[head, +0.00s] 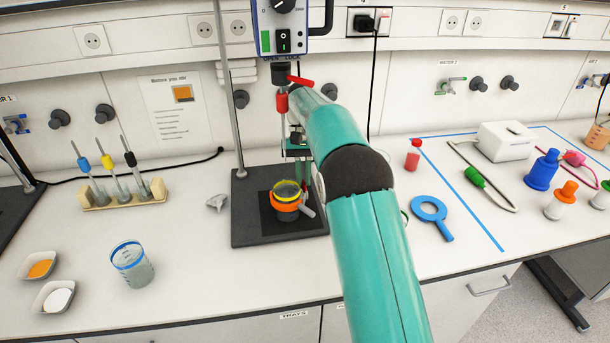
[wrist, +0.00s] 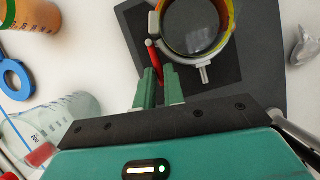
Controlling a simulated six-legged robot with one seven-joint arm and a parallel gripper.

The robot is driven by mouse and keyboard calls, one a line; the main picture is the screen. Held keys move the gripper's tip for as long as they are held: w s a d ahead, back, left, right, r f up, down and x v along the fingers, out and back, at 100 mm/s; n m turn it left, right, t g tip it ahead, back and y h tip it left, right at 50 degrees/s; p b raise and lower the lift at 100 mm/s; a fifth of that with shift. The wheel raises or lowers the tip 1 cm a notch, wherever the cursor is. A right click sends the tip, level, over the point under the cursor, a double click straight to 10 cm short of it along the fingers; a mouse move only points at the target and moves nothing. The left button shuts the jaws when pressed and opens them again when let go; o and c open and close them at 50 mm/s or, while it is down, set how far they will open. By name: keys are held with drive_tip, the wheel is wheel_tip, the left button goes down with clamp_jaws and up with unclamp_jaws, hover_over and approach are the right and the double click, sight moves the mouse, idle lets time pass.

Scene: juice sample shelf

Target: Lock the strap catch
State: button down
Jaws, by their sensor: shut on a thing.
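A dark cup with an orange strap (head: 284,206) and a yellow rim stands on the black stand base (head: 250,225) in the head view. In the wrist view the cup's ring (wrist: 232,35) is at top centre, with a pale block (wrist: 153,24) on its left side. A thin red lever (wrist: 154,58), which looks like the strap catch, runs from near that block down between my fingers. My gripper (wrist: 161,76) is shut on this lever, beside the ring.
A stand rod (head: 235,90) and a hanging stirrer unit (head: 286,28) rise near the cup. A blue ring tool (head: 432,217) lies right. The front counter between beaker and base is clear.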

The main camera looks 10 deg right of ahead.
drive_tip(key=shift+a, duration=0.2)
drive_tip(key=c, duration=1.5)
unclamp_jaws()
drive_tip(key=shift+d, duration=0.15)
